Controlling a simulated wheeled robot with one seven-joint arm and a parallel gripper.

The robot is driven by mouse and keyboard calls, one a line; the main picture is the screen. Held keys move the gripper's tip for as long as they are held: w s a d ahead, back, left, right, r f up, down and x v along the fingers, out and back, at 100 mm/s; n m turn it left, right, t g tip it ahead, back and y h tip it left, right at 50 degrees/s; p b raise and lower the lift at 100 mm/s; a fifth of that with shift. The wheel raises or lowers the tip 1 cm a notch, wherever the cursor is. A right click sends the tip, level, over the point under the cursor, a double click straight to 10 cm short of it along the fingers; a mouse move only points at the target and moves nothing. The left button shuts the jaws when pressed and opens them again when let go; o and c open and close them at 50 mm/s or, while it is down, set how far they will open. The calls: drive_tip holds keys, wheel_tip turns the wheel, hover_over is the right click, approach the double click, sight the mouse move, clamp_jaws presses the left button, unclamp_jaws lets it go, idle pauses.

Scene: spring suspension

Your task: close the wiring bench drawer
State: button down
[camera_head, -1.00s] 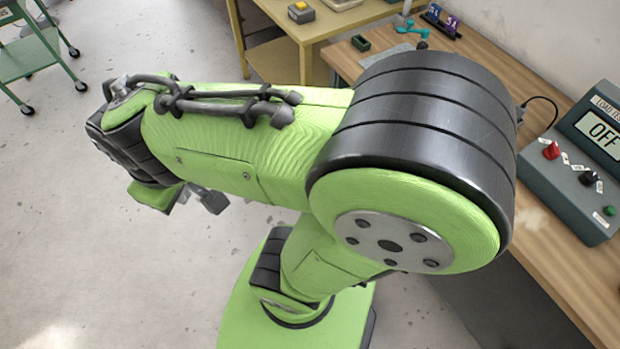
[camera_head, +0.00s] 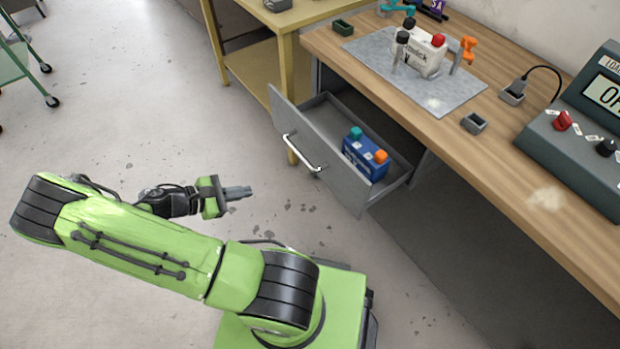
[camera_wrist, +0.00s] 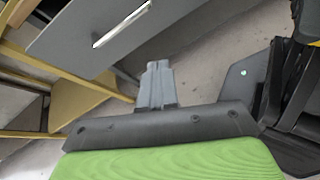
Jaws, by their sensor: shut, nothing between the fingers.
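The grey wiring bench drawer (camera_head: 331,172) stands open below the wooden bench top (camera_head: 455,140). Its front carries a silver bar handle (camera_head: 302,152). Inside the drawer sits a blue box (camera_head: 366,158) with a teal and an orange knob. My gripper (camera_head: 250,191) is shut and empty, to the left of the drawer front and apart from it. In the wrist view my gripper (camera_wrist: 157,68) points toward the drawer front (camera_wrist: 75,40), with the handle (camera_wrist: 122,24) above and left of the fingertips.
A white device (camera_head: 422,50) with black and red knobs stands on a grey mat (camera_head: 370,48) on the bench. A dark tester box (camera_head: 575,150) is at the right. A yellow table (camera_head: 250,62) stands behind the drawer.

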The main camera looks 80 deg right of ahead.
sight(313, 169)
drive_tip(key=s+d+f+n+g+h+b, duration=0.2)
drive_tip(key=s+d+f+n+h+b, duration=0.1)
drive_tip(key=s+d+f+n+h, duration=0.4)
drive_tip(key=s+d+b, duration=0.1)
drive_tip(key=s+d, duration=0.1)
drive_tip(key=d, duration=0.1)
drive_tip(key=s+d+m+y, duration=0.1)
drive_tip(key=s+d, duration=0.2)
drive_tip(key=s+d+f+m+b, duration=0.1)
drive_tip(key=s+d, duration=0.2)
drive_tip(key=shift+d+f+y+b, duration=0.1)
drive_tip(key=shift+d+y+b, duration=0.2)
drive_tip(key=shift+d+y, duration=0.1)
